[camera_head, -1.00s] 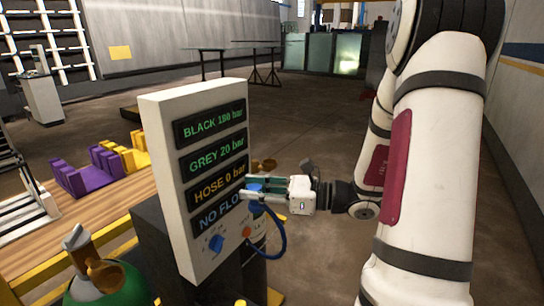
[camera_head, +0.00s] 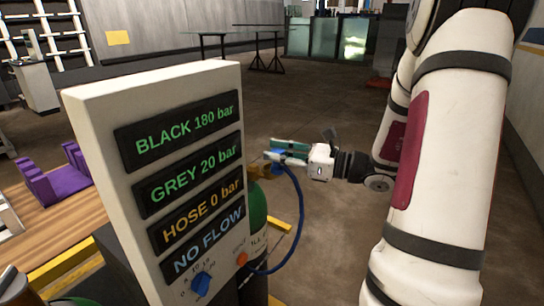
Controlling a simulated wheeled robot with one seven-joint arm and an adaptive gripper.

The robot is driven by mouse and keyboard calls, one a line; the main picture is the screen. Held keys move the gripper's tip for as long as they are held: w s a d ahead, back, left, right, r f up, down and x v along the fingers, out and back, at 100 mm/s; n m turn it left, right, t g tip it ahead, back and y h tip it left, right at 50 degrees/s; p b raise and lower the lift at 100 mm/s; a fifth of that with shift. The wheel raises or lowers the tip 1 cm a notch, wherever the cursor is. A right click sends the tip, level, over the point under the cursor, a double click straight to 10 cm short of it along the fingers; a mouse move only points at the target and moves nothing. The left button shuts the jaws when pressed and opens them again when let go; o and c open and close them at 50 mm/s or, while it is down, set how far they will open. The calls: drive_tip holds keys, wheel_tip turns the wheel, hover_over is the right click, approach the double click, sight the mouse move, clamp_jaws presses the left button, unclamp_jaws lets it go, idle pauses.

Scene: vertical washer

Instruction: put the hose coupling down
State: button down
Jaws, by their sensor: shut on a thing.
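The hose coupling (camera_head: 277,156) is a small blue piece at the end of the blue hose (camera_head: 296,205). My gripper (camera_head: 279,150) is shut on it, in the air just right of the panel, with the fingers pointing left. The fingers partly hide the coupling. The hose hangs from it and curves down to the lower right of the panel. A brass-coloured fitting (camera_head: 259,171) shows close behind the fingertips, above a green cylinder (camera_head: 257,205). I cannot tell whether the coupling touches the fitting.
The white panel (camera_head: 158,79) reads BLACK 180 bar, GREY 20 bar, HOSE 0 bar and NO FLOW. It has a blue knob (camera_head: 201,284) and an orange button (camera_head: 241,259). Open floor (camera_head: 330,245) lies right of the cylinder.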

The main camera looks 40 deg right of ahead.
drive_tip(key=w+d, duration=0.1)
drive_tip(key=w, duration=0.3)
drive_tip(key=w+d, duration=0.1)
drive_tip(key=w, duration=0.1)
drive_tip(key=shift+d+f, duration=0.25)
drive_tip(key=shift+d, duration=0.1)
drive_tip(key=shift+f, duration=1.8)
drive_tip(key=c, duration=1.3)
unclamp_jaws()
drive_tip(key=shift+f, duration=0.15)
drive_tip(key=shift+s+d, duration=0.15)
drive_tip(key=shift+s, duration=0.05)
drive_tip(key=v, duration=1.1)
drive_tip(key=shift+s+d, duration=0.2)
drive_tip(key=shift+s, duration=0.1)
